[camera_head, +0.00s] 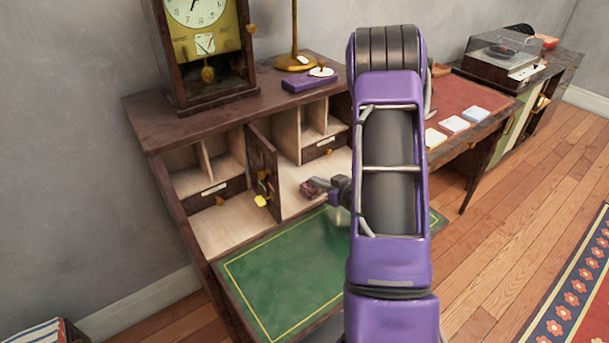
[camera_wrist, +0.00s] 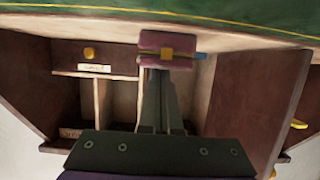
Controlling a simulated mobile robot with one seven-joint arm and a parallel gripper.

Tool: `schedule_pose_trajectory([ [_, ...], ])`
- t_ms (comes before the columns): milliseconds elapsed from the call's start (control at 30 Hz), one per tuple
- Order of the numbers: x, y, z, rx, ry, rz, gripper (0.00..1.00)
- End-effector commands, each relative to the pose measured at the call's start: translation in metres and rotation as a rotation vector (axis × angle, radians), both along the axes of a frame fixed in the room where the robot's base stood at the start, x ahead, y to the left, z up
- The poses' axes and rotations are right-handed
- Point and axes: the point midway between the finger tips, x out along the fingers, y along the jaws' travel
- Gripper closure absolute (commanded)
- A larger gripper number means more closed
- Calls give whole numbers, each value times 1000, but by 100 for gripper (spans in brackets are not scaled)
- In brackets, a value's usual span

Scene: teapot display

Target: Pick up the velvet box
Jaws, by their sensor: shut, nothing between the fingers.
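A small dark red box, which looks like the velvet box (camera_head: 309,188), sits on the pale floor of the desk's open compartment. In the wrist view the velvet box (camera_wrist: 152,40) shows a gold clasp and lies just beyond my fingertips. My gripper (camera_head: 328,189) is beside the box, on its right in the head view. In the wrist view my gripper (camera_wrist: 160,78) has its fingers together, with nothing between them. The fingertips overlap the box's edge in that view; I cannot tell whether they touch it.
The desk's green writing leaf (camera_head: 285,275) is folded down in front. A small open door (camera_head: 262,170) stands left of the box. A clock (camera_head: 205,50) and a purple flat case (camera_head: 310,82) stand on top. Drawers and cubbyholes surround the compartment.

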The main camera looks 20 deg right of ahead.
Motion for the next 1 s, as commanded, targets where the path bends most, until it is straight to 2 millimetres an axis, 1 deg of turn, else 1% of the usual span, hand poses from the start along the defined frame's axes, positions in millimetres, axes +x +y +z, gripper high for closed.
schedule_pose_trajectory([
  [33, -14, -3, -10, 3, 28, -9, 100],
  [100, -20, -3, -10, 3, 27, -7, 100],
  [200, -23, -3, -9, 3, 26, -6, 100],
  [500, -23, -3, -8, 3, 26, -6, 100],
  [700, -22, -3, 8, 3, 22, -6, 100],
  [1000, -13, 1, 8, 2, 19, -3, 100],
])
